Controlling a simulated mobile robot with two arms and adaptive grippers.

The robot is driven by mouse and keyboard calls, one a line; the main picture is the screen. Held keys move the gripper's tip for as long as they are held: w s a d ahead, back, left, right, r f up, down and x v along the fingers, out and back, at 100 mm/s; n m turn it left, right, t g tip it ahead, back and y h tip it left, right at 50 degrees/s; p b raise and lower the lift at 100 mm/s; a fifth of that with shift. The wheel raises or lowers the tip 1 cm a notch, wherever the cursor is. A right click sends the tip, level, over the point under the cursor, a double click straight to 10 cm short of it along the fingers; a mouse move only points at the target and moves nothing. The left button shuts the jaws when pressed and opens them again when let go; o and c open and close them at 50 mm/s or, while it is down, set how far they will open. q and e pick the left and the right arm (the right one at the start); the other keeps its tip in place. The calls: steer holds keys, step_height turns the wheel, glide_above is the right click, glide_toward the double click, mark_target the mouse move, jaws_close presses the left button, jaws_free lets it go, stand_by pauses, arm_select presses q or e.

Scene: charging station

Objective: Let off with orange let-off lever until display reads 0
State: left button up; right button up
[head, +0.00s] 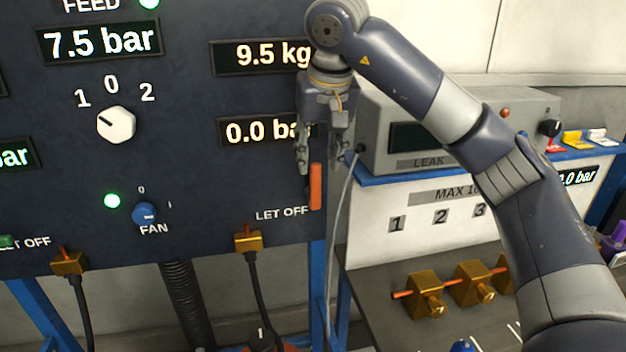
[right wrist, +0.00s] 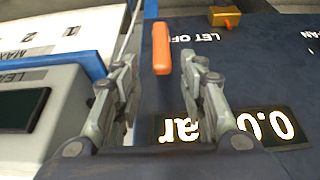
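The orange let-off lever (head: 316,186) hangs upright on the dark panel, right of the LET OFF label. It also shows in the right wrist view (right wrist: 162,48). The display above it (head: 262,131) reads 0.0 bar, its right end covered by my right gripper. My right gripper (head: 318,164) points down over the lever. In the right wrist view the gripper (right wrist: 162,68) is open, with the lever's near end in line between the fingertips and gaps on both sides. Whether the lever lies at fingertip depth is unclear. My left gripper is not in view.
Another display (head: 262,56) reads 9.5 kg, partly behind my gripper. A grey LEAK box (head: 420,160) stands close right of the gripper. Brass fittings (head: 425,292) with orange levers sit on the lower bench. A grey cable (head: 345,200) hangs beside the panel edge.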

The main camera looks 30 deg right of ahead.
mark_target(313, 188)
steer(key=shift+w+f, duration=0.1)
steer(key=shift+f, duration=0.35)
steer(key=x, duration=0.3)
steer(key=p+x, duration=0.1)
steer(key=x, duration=0.1)
steer(key=shift+s+a+f, duration=0.15)
steer(key=shift+s+f, duration=0.1)
steer(key=shift+s, duration=0.05)
steer(key=x, duration=0.2)
steer(key=shift+w+f, duration=0.25)
steer(key=shift+w, duration=0.05)
steer(key=shift+f, duration=0.35)
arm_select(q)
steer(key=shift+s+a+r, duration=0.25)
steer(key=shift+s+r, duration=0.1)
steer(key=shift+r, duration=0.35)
arm_select(e)
steer(key=shift+w, duration=0.1)
steer(key=c, duration=0.8)
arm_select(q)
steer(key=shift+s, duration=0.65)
arm_select(e)
jaws_close()
